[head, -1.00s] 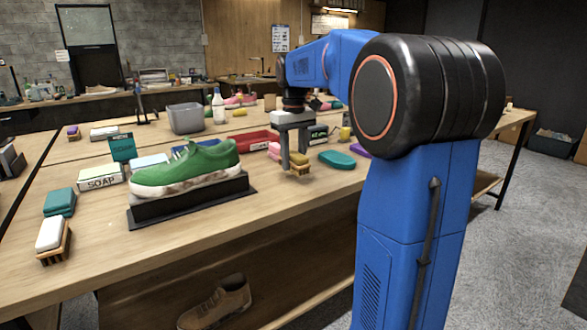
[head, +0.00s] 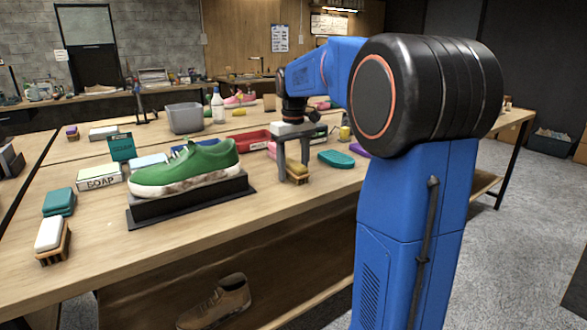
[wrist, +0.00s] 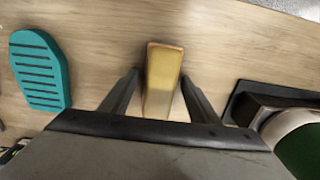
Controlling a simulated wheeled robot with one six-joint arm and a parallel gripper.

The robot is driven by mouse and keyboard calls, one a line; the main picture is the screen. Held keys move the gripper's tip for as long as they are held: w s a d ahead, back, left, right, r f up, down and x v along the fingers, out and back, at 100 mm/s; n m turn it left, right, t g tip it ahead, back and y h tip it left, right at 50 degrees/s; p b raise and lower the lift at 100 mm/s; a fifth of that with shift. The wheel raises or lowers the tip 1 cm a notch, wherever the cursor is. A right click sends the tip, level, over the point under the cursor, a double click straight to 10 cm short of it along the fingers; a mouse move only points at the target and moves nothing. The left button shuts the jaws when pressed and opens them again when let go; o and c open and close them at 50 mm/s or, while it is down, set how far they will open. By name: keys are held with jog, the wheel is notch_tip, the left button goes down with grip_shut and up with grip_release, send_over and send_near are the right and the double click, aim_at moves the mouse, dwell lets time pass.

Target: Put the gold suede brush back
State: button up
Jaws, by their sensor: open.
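The gold suede brush (head: 298,175) has a yellow-gold top and a bristled underside. It appears to rest on the tabletop, right of the green sneaker (head: 185,166) in the head view. My gripper (head: 295,168) is open over it, with one finger on each side. In the wrist view the brush (wrist: 163,80) lies between the two spread fingers of my gripper (wrist: 159,79), with gaps showing on both sides. Its near end is hidden by the gripper body.
A teal ridged pad (wrist: 40,70) lies beside the brush; it also shows in the head view (head: 336,159). The sneaker's black stand (head: 150,213) is on the other side. A red tray (head: 249,140) is behind.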

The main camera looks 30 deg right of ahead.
aim_at(294, 163)
notch_tip(294, 163, up, 12)
jog(key=shift+r, duration=0.15)
dwell(0.4)
jog(key=s+a+f+t, duration=0.1)
jog(key=s+a+f, duration=0.4)
jog(key=s+f, duration=0.3)
jog(key=s+a+f+t, duration=0.2)
jog(key=s+a+f, duration=0.3)
jog(key=s+f, duration=0.3)
jog(key=s+a+f+t, duration=0.1)
jog(key=s+a+f, duration=0.4)
jog(key=s, duration=0.9)
notch_tip(294, 163, down, 3)
jog(key=shift+a+r+t, duration=0.1)
jog(key=shift+a+t, duration=0.3)
